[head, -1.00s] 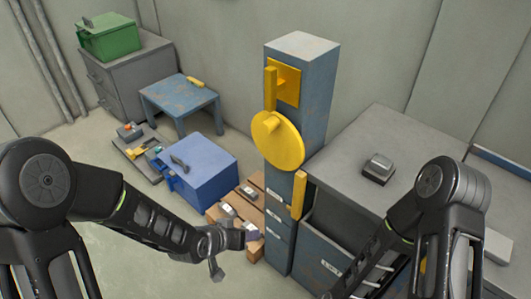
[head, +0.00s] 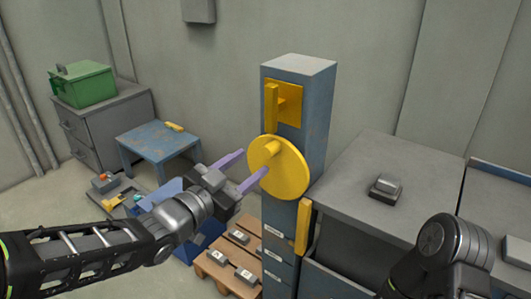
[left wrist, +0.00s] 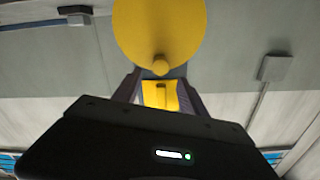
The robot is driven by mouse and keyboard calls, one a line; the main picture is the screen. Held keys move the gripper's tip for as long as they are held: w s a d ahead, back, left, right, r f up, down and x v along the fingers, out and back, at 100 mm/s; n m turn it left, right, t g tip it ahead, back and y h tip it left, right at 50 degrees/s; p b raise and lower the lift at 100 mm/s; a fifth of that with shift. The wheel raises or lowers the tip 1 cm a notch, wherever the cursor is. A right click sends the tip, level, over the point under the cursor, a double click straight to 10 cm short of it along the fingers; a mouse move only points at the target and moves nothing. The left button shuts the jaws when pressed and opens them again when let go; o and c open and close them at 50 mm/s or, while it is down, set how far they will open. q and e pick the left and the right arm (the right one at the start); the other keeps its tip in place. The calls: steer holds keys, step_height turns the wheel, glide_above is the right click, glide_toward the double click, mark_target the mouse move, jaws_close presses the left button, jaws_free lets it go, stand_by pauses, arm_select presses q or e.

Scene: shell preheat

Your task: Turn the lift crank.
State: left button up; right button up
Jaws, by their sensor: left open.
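The lift crank is a yellow disc (head: 286,172) with a short yellow peg (head: 271,148) on its face, mounted on the front of a blue-grey column (head: 318,120). My left gripper (head: 252,163) is open, its two lilac fingers pointing at the disc just left of the peg. Nothing shows between the fingers. In the left wrist view the disc (left wrist: 160,25) fills the top middle, and the peg (left wrist: 160,66) lies in line with the gap between the fingers. I cannot tell whether a finger touches the disc. My right gripper is out of view.
A yellow lever (head: 271,105) is above the disc and a yellow bar (head: 303,228) below right. A grey bench (head: 375,160) stands right of the column. A wooden pallet (head: 215,272) with grey blocks is below. A blue table (head: 160,145) stands at left.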

mark_target(266, 152)
arm_select(q)
steer(key=x, duration=0.6)
steer(key=shift+w+d, duration=0.25)
steer(key=shift+w, duration=0.05)
steer(key=shift+c, duration=0.3)
jaws_close()
stand_by(0.8)
